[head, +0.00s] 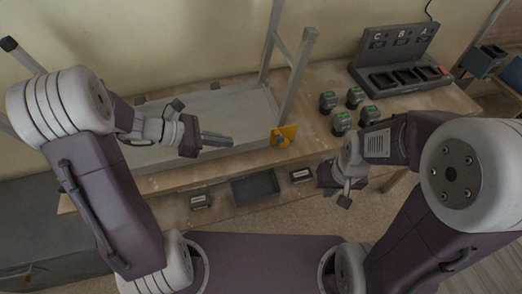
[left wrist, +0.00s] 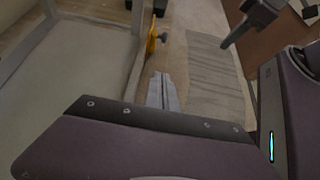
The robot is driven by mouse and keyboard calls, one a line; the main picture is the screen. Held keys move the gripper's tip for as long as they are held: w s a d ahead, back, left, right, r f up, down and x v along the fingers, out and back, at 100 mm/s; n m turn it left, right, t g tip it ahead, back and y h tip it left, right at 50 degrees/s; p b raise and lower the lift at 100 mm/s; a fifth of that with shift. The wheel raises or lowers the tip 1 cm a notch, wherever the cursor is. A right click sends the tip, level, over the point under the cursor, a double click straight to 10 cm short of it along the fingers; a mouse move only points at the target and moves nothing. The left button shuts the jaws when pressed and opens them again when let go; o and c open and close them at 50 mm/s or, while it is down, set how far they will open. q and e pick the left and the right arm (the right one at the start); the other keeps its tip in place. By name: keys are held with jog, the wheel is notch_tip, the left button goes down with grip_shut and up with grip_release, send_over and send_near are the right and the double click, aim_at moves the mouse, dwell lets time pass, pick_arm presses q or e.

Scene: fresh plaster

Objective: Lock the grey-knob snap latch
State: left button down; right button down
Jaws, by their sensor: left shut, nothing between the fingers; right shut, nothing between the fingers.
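A yellow-orange latch piece (head: 284,135) sits at the right front corner of the pale tray-like frame (head: 205,107) on the workbench. It also shows in the left wrist view (left wrist: 153,41), with a small dark knob-like part (left wrist: 163,37) beside it. I cannot tell whether the latch is locked. My left gripper (head: 230,141) is shut and empty, to the left of the latch and apart from it. Its closed fingers (left wrist: 161,76) point toward the latch in the left wrist view. My right gripper (head: 344,203) is shut and empty, lower right of the latch, near the bench's front edge.
Several dark green-topped blocks (head: 341,122) stand on the bench right of the frame. A dark charger with slots marked C, B and A (head: 400,75) stands behind them. Grey uprights (head: 298,75) rise near the latch. A dark bin (head: 255,188) sits along the front.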

aim_at(281, 140)
pick_arm(q)
jog(key=x, duration=1)
jog(key=shift+s+d, duration=0.15)
jog(key=shift+d, duration=0.1)
jog(key=d, duration=0.2)
jog(key=w+d, duration=0.1)
jog(key=shift+w+r, duration=0.1)
jog(key=shift+r, duration=0.3)
jog(key=shift+w+d+p, duration=0.1)
jog(key=shift+d+p, duration=0.2)
jog(key=shift+d, duration=0.15)
pick_arm(e)
jog(key=shift+d+r, duration=0.2)
jog(key=shift+d, duration=0.1)
pick_arm(q)
jog(key=shift+a, duration=0.1)
jog(key=shift+r, duration=0.1)
pick_arm(e)
jog(key=shift+r, duration=0.1)
